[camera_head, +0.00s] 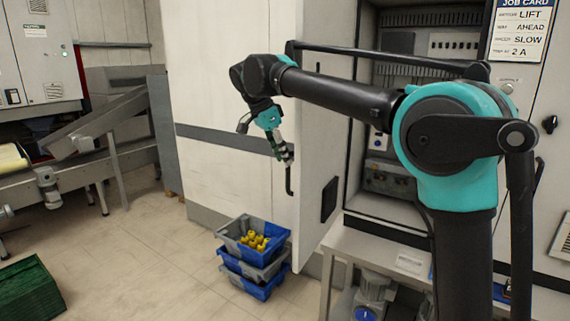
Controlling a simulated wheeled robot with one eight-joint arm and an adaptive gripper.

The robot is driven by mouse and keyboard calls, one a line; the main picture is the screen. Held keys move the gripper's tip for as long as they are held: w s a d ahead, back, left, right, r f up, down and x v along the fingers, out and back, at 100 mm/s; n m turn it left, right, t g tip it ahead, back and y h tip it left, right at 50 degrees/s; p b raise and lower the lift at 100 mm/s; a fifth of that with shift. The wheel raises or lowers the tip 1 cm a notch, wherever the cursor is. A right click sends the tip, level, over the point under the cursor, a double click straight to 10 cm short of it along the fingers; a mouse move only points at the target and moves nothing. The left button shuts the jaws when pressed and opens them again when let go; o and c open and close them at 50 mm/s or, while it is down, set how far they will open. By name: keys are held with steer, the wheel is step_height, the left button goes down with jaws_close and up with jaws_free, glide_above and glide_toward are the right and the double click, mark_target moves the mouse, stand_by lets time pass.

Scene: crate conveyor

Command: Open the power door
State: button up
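A white cabinet door (312,130) stands swung out from a cabinet, and the shelves and electrical parts inside (400,150) show. No legible label marks it as the power door. A black bar handle (289,183) is on the door's left side, and a black plate (329,200) is on the door's right-hand face. My gripper (286,158) points down at the upper end of the handle. I cannot tell whether it touches the handle or whether its fingers are closed. My arm hides part of the cabinet opening.
Stacked blue and grey crates (252,262), the top one holding yellow parts, stand on the floor below the door. A bench (385,250) stands before the cabinet. A conveyor (105,120) is at the left, with a green crate (28,290) nearer. Floor between is clear.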

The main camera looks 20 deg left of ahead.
steer(key=v, duration=0.8)
steer(key=shift+r, duration=0.3)
